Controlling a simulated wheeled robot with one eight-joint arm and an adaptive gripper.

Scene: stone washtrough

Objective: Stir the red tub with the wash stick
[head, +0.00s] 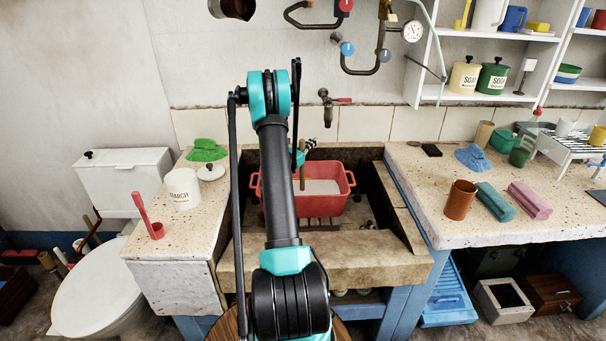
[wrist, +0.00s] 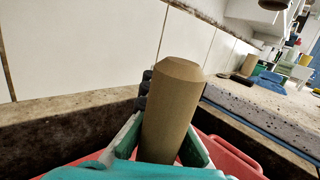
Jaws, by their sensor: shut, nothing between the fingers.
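The red tub (head: 330,207) stands in the stone trough and holds pale liquid. It also shows in the wrist view (wrist: 232,158) at the lower right. The wash stick (head: 302,180) is a brown rod standing in the tub, partly hidden by my arm. Its blunt upper end (wrist: 172,108) rises large in the middle of the wrist view. My gripper (head: 307,148) is above the tub's back side, at the stick's upper part. In the wrist view my gripper (wrist: 165,150) has its fingers close beside the stick, and their tips are partly hidden. It is shut without a grip on the stick.
The stone trough (head: 395,255) has raised walls around the tub. A tap (head: 327,105) juts from the wall behind it. The left counter carries a starch pot (head: 183,188) and a red ladle (head: 150,222). The right counter holds a brown cup (head: 460,200) and folded cloths (head: 528,201).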

